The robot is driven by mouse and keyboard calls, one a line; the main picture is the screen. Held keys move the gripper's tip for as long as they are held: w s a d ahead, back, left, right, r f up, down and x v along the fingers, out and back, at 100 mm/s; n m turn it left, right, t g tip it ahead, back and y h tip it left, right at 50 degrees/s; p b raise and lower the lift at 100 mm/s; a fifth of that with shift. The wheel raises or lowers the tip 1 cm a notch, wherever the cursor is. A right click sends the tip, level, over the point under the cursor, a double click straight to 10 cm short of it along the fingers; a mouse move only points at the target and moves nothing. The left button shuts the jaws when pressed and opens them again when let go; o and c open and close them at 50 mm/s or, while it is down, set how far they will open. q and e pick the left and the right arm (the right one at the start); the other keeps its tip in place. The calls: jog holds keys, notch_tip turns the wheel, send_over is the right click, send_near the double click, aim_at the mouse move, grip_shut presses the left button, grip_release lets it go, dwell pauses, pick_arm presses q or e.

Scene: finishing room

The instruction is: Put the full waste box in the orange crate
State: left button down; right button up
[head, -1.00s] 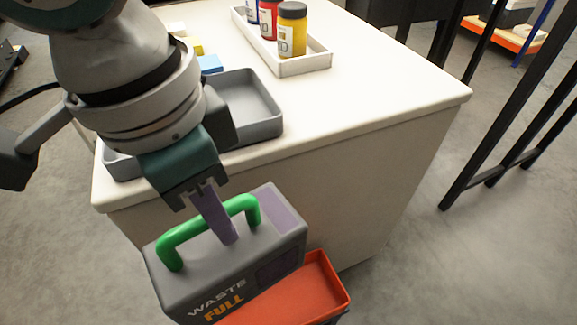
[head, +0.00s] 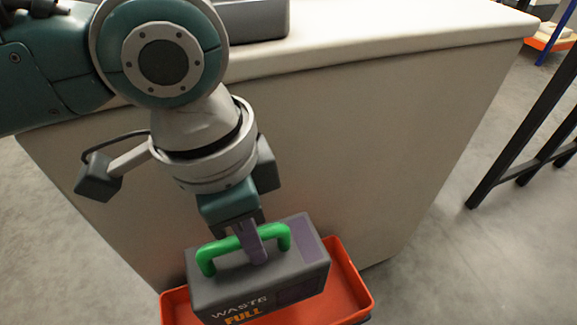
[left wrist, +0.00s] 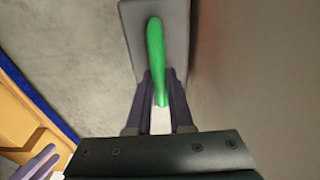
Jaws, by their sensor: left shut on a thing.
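The waste box (head: 262,288) is dark grey with a green handle (head: 215,257) and the words "WASTE FULL" on its front. My left gripper (head: 251,246) is shut on the handle, and the box hangs upright below it. In the left wrist view the purple fingers (left wrist: 161,100) lie on both sides of the green handle, with the grey box top behind. The orange crate (head: 345,272) shows around and below the box in the head view. I cannot tell whether the box touches it. Purple finger-like parts (left wrist: 38,162) at the wrist view's lower left may be my right gripper.
A pale worktop cabinet (head: 400,130) stands close behind the box and crate. A grey tray (head: 255,20) sits on its top. Black frame legs (head: 525,140) stand at the right. Grey floor (head: 445,265) is clear to the right of the crate.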

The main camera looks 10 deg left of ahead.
pick_arm(q)
notch_tip(320, 180, down, 13)
jog(key=b, duration=0.6)
jog(key=shift+w, duration=0.1)
jog(key=shift+f, duration=0.15)
jog(key=c, duration=0.8)
grip_release()
